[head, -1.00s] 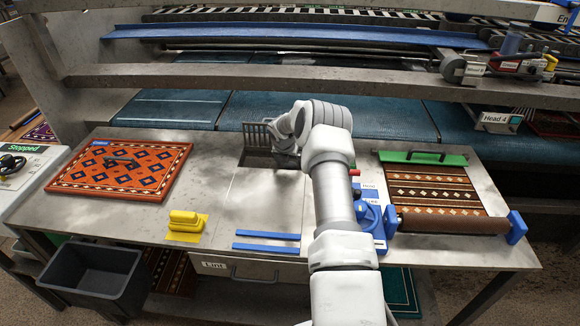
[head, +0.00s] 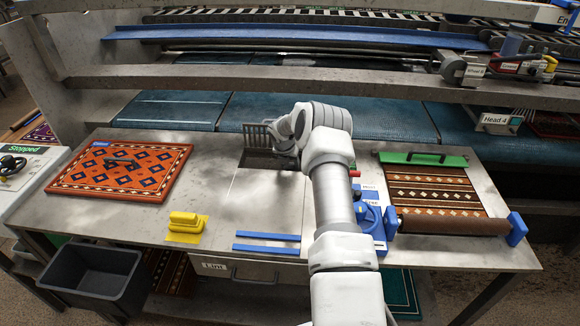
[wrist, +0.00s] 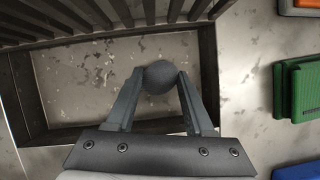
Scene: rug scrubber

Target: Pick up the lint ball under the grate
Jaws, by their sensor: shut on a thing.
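The lint ball (wrist: 160,77) is a round dark grey ball in the wrist view. My gripper (wrist: 160,82) is shut on it, with one finger on each side. The ball and fingertips are over the rectangular recess, whose pale speckled floor (wrist: 85,80) shows around them; I cannot tell the ball's height above it. The grate (wrist: 120,12), dark and slatted, stands along the recess's far side. In the head view the grate (head: 257,135) stands upright at the back of the table, left of my wrist; the ball and fingers are hidden behind my arm there.
A yellow scraper-like tool (head: 186,225) and two blue strips (head: 266,242) lie at the table's front. A patterned orange rug (head: 120,171) lies left. A striped rug with a brown roller (head: 452,221) and a blue device (head: 370,222) are right. A dark bin (head: 95,280) stands below.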

